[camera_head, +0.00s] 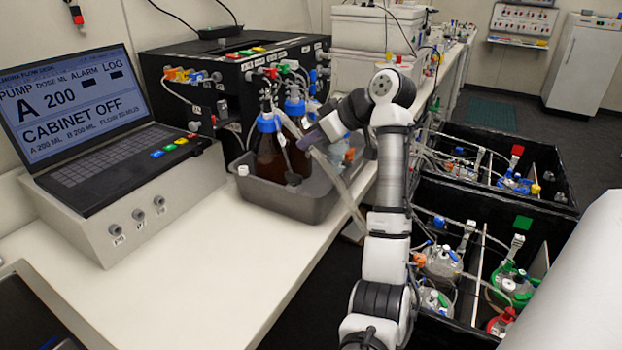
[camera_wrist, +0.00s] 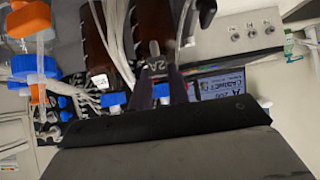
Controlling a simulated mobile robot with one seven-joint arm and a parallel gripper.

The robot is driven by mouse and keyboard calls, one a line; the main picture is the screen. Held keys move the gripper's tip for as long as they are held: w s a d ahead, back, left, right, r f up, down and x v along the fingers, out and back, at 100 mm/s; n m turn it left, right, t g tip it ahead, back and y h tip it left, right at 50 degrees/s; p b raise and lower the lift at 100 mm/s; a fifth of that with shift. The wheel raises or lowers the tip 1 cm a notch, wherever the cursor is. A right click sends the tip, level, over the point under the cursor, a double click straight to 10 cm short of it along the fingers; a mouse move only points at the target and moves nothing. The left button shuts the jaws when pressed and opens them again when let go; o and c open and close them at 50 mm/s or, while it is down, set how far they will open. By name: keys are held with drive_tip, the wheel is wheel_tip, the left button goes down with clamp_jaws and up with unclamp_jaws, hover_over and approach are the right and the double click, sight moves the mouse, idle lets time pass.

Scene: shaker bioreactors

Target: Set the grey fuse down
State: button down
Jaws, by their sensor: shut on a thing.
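The grey fuse (camera_wrist: 156,66), marked 2A, is held at the tips of my gripper (camera_wrist: 160,82) in the wrist view. The two dark fingers are shut on it. In the head view my gripper (camera_head: 310,140) is at the brown bottles above the grey tub; the fuse cannot be made out there. In the wrist view the fuse appears in front of a brown bottle (camera_wrist: 122,30). I cannot tell how far it is from the bottle or whether it touches anything.
The grey tub (camera_head: 318,207) holds brown bottles (camera_head: 268,155) with blue caps and tubing. A console (camera_head: 110,130) reading CABINET OFF stands left. A black pump box (camera_head: 205,90) is behind. The white bench (camera_head: 220,270) has free room in front. Black bins (camera_head: 480,230) stand right.

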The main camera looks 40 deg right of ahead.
wheel_tip(320, 180, down, 11)
drive_tip(key=shift+p, duration=0.85)
drive_tip(key=shift+f+b, duration=0.35)
drive_tip(key=shift+f, duration=0.25)
drive_tip(key=c, duration=1.3)
unclamp_jaws()
drive_tip(key=shift+a+f, duration=0.1)
drive_tip(key=shift+c, duration=0.2)
drive_tip(key=shift+r, duration=0.25)
drive_tip(key=b+v, duration=0.2)
drive_tip(key=v, duration=1)
drive_tip(key=shift+r, duration=0.4)
